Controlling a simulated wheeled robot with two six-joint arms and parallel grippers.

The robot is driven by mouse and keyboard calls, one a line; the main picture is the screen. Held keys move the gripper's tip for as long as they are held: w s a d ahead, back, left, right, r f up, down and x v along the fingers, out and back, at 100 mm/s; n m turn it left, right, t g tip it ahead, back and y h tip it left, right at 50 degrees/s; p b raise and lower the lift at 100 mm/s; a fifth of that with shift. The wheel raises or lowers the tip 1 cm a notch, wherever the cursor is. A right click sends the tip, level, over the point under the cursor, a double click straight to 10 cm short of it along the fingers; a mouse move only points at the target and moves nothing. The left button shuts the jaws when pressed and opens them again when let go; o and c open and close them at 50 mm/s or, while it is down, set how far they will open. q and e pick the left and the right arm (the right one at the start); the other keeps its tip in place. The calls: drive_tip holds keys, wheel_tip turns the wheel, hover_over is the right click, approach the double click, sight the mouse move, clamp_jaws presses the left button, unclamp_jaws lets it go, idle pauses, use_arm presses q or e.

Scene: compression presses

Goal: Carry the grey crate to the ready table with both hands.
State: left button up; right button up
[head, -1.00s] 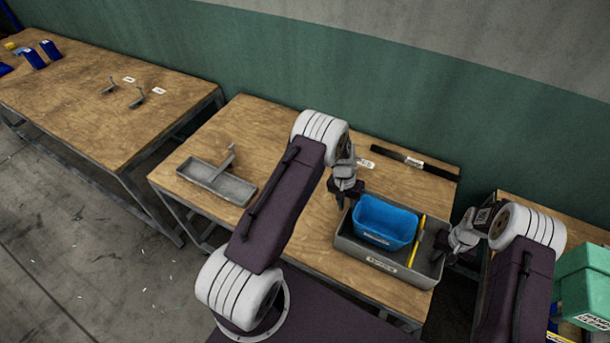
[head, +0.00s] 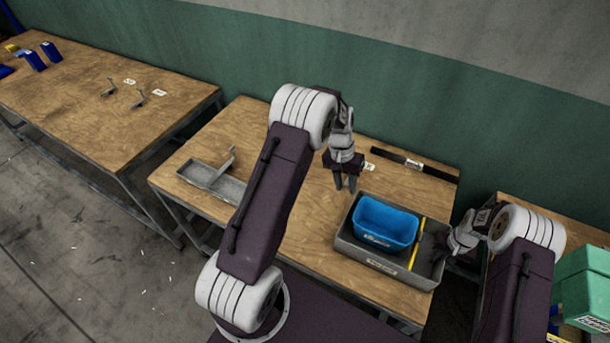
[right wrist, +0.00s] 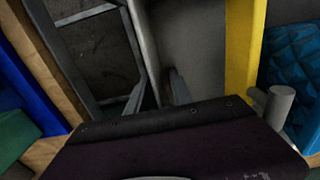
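The grey crate (head: 358,257) sits on the middle wooden table (head: 290,235), near its front right corner. A blue bin (head: 386,222) and a yellow bar (head: 416,243) are inside it. My left gripper (head: 345,188) is above the table just beyond the crate's back left corner, its fingers apart and empty, clear of the crate. My right gripper (head: 437,248) is at the crate's right wall. In the right wrist view, its fingers (right wrist: 158,95) stand apart on either side of the crate's rim (right wrist: 145,45). I cannot tell which table is the ready table.
A grey metal tray (head: 228,187) lies left on the middle table, and a black strip (head: 415,164) at its back. Another wooden table (head: 85,100) with small hooks and blue items stands left. Green boxes (head: 585,285) are at the right. A wall runs behind.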

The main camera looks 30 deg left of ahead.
wheel_tip(320, 180, up, 12)
idle(0.3)
idle(0.3)
